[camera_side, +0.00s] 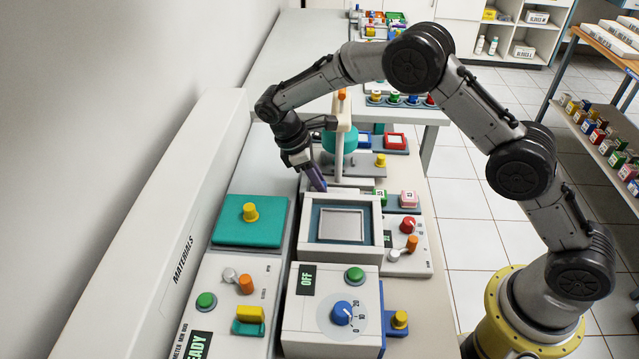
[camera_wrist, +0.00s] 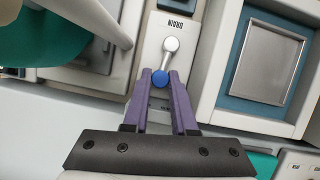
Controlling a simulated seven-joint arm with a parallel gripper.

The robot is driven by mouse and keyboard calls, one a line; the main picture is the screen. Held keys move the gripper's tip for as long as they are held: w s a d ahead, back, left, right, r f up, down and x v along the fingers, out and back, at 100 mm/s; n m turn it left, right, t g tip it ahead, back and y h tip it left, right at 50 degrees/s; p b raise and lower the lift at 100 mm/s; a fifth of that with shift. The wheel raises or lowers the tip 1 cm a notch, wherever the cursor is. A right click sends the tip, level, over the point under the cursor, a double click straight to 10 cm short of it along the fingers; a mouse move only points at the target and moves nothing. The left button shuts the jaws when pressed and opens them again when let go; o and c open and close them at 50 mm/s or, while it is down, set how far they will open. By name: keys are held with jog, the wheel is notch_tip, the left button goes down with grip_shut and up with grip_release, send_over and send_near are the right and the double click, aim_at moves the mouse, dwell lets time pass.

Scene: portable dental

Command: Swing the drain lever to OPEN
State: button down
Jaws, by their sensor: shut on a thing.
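The drain lever (camera_wrist: 169,57) is a silver arm with a round pivot and a blue knob (camera_wrist: 160,79) at its end. It sits on a pale plate (camera_wrist: 150,40) marked DRAIN in the wrist view. The lever points from the pivot toward my gripper, tilted slightly left. My gripper (camera_wrist: 160,75) has purple fingers, one on each side of the blue knob, shut on it. A label at the plate's near end is mostly hidden between the fingers. In the side view my gripper (camera_side: 321,187) reaches down behind the framed basin; the lever is hidden there.
The basin (camera_side: 341,224) with a pale frame stands right beside the drain plate. A post with a teal round part (camera_side: 339,139) rises close to my gripper. A teal box with a yellow knob (camera_side: 250,213) is at the left. A dial unit (camera_side: 341,314) stands in front.

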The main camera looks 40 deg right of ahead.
jog(key=shift+w+d+r+m+g+y, duration=0.15)
jog(key=shift+d+m+y, duration=0.1)
jog(key=shift+m, duration=0.45)
jog(key=shift+w+d+f+m+g+y, duration=0.1)
jog(key=shift+w+d+m+g+y, duration=0.15)
jog(key=shift+m, duration=0.45)
jog(key=shift+w+d+r+m+g+y, duration=0.1)
jog(key=shift+d+m, duration=0.2)
jog(key=shift+m, duration=0.4)
jog(key=c, duration=1)
grip_release()
jog(key=v, duration=1.3)
jog(key=shift+r, duration=0.35)
jog(key=shift+w, duration=0.15)
